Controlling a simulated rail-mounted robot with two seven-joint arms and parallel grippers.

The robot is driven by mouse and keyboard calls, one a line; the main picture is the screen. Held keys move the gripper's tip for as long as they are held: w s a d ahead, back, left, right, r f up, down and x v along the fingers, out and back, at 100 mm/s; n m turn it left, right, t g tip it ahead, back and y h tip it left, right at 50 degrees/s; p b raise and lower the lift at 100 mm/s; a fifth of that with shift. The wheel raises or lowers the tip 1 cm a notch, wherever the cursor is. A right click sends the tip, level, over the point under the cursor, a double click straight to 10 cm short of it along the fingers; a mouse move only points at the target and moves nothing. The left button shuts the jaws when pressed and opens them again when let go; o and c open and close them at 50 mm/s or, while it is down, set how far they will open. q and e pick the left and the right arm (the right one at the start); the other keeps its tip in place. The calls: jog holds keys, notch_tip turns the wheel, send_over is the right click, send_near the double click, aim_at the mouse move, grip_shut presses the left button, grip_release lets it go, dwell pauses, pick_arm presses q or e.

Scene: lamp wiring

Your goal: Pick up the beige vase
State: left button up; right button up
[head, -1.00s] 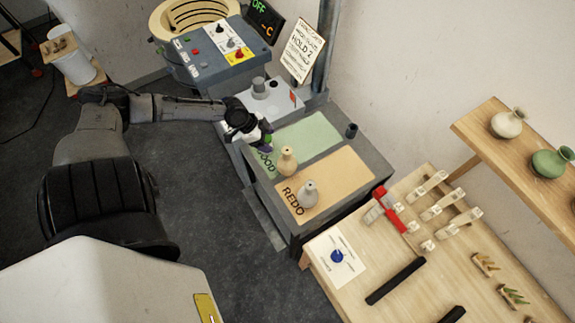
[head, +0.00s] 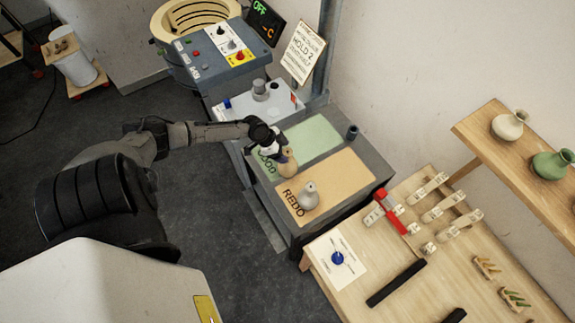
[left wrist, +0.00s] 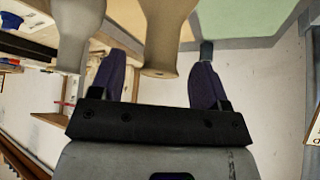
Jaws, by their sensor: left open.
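The beige vase (head: 288,162) stands upright by the GOOD lettering of the green mat (head: 315,136), partly hidden by my left gripper. My left gripper (head: 278,153) is open at the vase's upper part. In the left wrist view, the beige vase (left wrist: 165,35) appears upside down, its neck and rim in the gap between the two purple fingers of the gripper (left wrist: 158,68). I cannot tell whether a finger touches it. My right gripper is not in view.
A grey vase (head: 308,195) stands close by on the orange REDO mat (head: 345,178); it also shows beside the left finger in the left wrist view (left wrist: 72,35). A control panel (head: 215,55) is behind. A wooden table (head: 440,285) and a shelf with a cream vase (head: 508,126) and green vase (head: 552,164) are right.

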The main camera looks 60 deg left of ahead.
aim_at(288, 164)
pick_arm(q)
jog(key=shift+x, duration=1.9)
jog(key=shift+s+a, duration=0.1)
jog(key=shift+c, duration=0.2)
grip_shut()
